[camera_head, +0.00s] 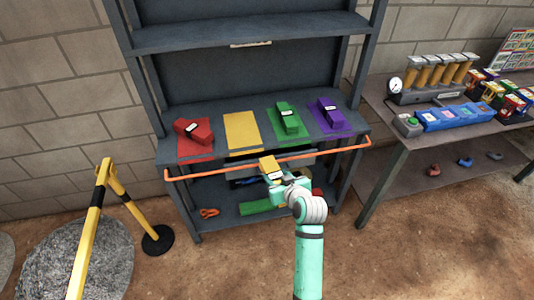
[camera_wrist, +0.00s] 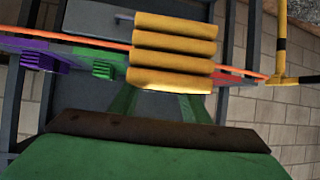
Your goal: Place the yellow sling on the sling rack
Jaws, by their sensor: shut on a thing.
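The yellow sling (camera_head: 268,164) is a folded, ribbed bundle. My gripper (camera_head: 273,177) is shut on it and holds it in front of the sling rack (camera_head: 268,98), near the orange front bar (camera_head: 205,176). In the wrist view the yellow sling (camera_wrist: 172,50) fills the upper middle, at the fingertips of my gripper (camera_wrist: 160,98). The rack's shelf has a bare yellow mat (camera_head: 242,131) between the red and green mats. A red sling (camera_head: 193,131), a green sling (camera_head: 288,117) and a purple sling (camera_head: 329,112) lie on mats of their colours.
The orange bar runs across the rack's front, between my gripper and the shelf. An upper shelf (camera_head: 250,30) hangs over the mats. A lower shelf holds orange (camera_head: 209,213) and green (camera_head: 255,207) items. A table (camera_head: 405,130) stands right, a yellow barrier (camera_head: 108,180) left.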

